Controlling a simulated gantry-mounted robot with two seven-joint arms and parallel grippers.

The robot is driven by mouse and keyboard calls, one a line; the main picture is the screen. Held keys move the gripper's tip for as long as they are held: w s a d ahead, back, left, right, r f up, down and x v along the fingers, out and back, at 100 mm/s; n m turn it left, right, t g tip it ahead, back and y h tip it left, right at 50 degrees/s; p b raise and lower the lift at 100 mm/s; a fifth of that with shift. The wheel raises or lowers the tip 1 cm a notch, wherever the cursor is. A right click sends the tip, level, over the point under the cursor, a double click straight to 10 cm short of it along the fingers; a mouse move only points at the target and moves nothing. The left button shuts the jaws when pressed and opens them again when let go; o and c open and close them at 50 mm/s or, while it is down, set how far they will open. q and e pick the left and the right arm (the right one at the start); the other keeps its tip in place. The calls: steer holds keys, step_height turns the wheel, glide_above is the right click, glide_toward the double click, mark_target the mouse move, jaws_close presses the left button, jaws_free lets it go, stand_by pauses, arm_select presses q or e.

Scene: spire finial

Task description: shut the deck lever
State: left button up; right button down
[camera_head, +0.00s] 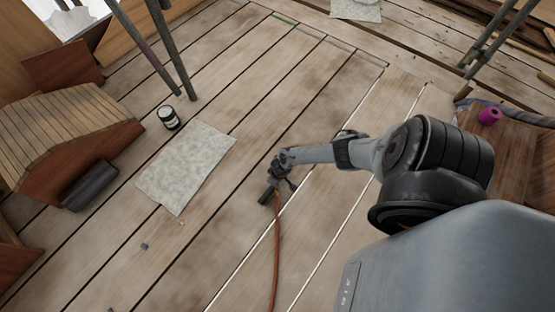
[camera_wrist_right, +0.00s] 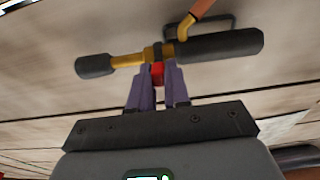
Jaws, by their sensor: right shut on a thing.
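A torch-like tool with dark grips and a brass-coloured pipe (camera_wrist_right: 129,61) lies across the top of the right wrist view. An orange-brown hose (camera_head: 276,250) runs from it over the deck. My right gripper (camera_wrist_right: 158,76) is shut on a small red part (camera_wrist_right: 158,70) at the middle of the tool; I cannot tell whether this is the deck lever or how it is turned. In the head view the tool's dark end (camera_head: 266,196) shows below my right gripper (camera_head: 277,182), close to the planks. My left gripper is not in view.
A pale sheet (camera_head: 185,165) lies left of the tool, with a dark jar (camera_head: 168,117) near its corner. A dark roll (camera_head: 89,185) lies by a shingled wooden piece (camera_head: 60,125). Scaffold poles (camera_head: 172,50) stand behind. Planks around the tool are mostly clear.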

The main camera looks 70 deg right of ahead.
steer(key=shift+w+d+f+g+b, duration=0.1)
steer(key=shift+w+f+g+b, duration=0.1)
steer(key=shift+w+g+b, duration=0.2)
steer(key=shift+w+d+g, duration=0.2)
steer(key=shift+d+g, duration=0.15)
steer(key=shift+g, duration=0.25)
steer(key=shift+w+a+g+y, duration=0.1)
steer(key=shift+a+g+y, duration=0.15)
steer(key=shift+g+y, duration=0.05)
steer(key=shift+w+r, duration=0.1)
steer(key=shift+r, duration=0.05)
steer(key=shift+s, duration=0.2)
steer(key=c, duration=1.5)
jaws_free()
steer(key=shift+o, duration=1.7)
steer(key=shift+w, duration=0.1)
steer(key=shift+r, duration=0.1)
